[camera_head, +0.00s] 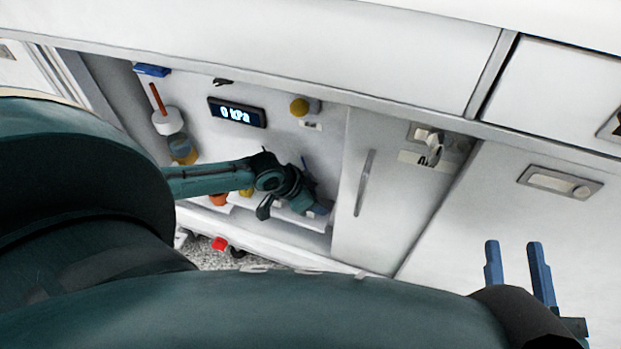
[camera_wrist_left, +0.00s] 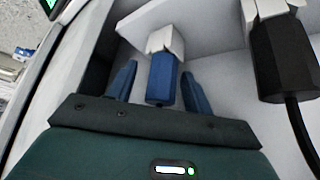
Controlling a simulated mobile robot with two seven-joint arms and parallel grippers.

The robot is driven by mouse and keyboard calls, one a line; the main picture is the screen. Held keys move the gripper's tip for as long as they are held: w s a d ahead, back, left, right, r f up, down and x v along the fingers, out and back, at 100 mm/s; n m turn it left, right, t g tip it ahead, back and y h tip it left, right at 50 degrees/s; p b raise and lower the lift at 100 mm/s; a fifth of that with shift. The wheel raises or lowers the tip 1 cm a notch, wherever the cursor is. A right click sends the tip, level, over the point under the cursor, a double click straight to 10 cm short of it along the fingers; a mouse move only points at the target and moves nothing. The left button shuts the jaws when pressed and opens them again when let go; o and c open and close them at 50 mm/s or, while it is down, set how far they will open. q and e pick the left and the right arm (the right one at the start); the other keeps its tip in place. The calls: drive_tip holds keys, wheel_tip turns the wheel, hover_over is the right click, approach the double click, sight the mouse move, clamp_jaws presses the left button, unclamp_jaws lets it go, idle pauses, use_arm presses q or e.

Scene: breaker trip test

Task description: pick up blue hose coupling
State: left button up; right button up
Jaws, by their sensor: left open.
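The blue hose coupling (camera_wrist_left: 162,80) hangs from a white holder (camera_wrist_left: 166,40) in the left wrist view. My left gripper (camera_wrist_left: 159,72) is open, with one blue finger on each side of the coupling. A narrow gap shows on both sides, so the jaws are not closed on it. In the head view my left gripper (camera_head: 300,196) is at the shelf in the recess, and the arm largely hides the coupling there. My right gripper (camera_head: 519,262) is at the lower right of the head view, its two blue fingers apart and empty.
A black connector with a cable (camera_wrist_left: 283,60) sits close to the right of the coupling. In the head view a pressure display (camera_head: 237,112), a yellow knob (camera_head: 299,107) and a white shelf (camera_head: 308,217) are in the recess. A cabinet door (camera_head: 385,190) stands to the right.

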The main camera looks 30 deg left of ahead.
use_arm(q)
drive_tip(key=shift+f, duration=0.1)
drive_tip(key=c, duration=1.1)
use_arm(e)
drive_tip(key=shift+r, duration=0.15)
